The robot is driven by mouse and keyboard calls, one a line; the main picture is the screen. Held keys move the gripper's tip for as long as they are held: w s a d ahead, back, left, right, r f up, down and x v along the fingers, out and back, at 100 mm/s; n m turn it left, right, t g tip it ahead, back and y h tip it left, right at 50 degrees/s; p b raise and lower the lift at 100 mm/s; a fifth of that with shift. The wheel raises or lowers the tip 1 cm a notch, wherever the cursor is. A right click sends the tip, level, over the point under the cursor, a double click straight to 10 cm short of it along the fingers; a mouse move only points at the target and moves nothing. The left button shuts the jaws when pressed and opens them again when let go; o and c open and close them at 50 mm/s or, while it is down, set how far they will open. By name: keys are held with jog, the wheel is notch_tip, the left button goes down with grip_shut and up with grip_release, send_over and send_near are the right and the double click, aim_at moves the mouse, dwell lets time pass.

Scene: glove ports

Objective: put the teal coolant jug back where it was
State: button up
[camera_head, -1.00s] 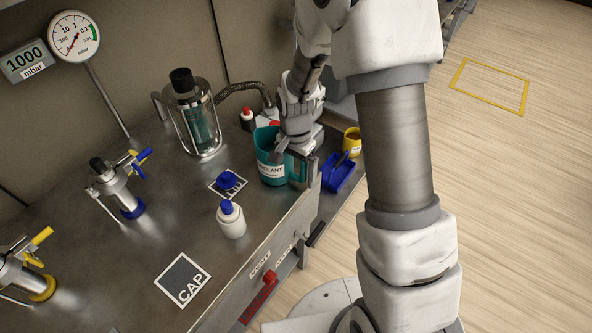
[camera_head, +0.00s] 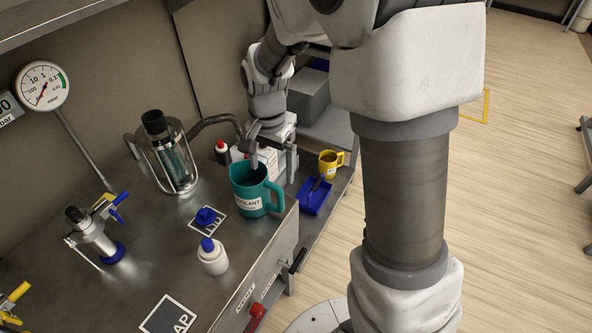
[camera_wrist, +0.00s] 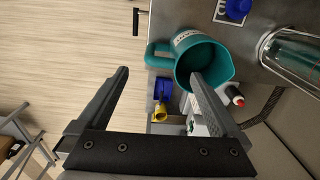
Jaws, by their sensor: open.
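The teal coolant jug (camera_head: 250,190) stands upright on the metal bench near its right edge, its handle toward the right and a white label on its front. It also shows in the wrist view (camera_wrist: 205,58), where I see into its open top. My gripper (camera_head: 270,158) is just behind and above the jug in the head view. In the wrist view its two fingers (camera_wrist: 160,82) are wide apart with nothing between them. The right finger overlaps the jug's rim in that picture; I cannot tell whether they touch.
A white bottle with a blue cap (camera_head: 212,256) and a blue cap on a marked square (camera_head: 206,216) stand left of the jug. A glass vessel (camera_head: 168,160) is behind. A blue tray (camera_head: 314,197) and yellow mug (camera_head: 329,163) sit on a lower surface to the right.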

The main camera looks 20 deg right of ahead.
jog(key=s+d+r+n+t, duration=0.2)
jog(key=s+r+n, duration=0.2)
jog(key=s+r, duration=0.4)
jog(key=s+d+r+n+t, duration=0.3)
jog(key=s+r+n, duration=0.1)
jog(key=s+r, duration=0.4)
jog(key=shift+s+r+n, duration=0.25)
jog(key=shift+s+n, duration=0.05)
jog(key=shift+s, duration=0.85)
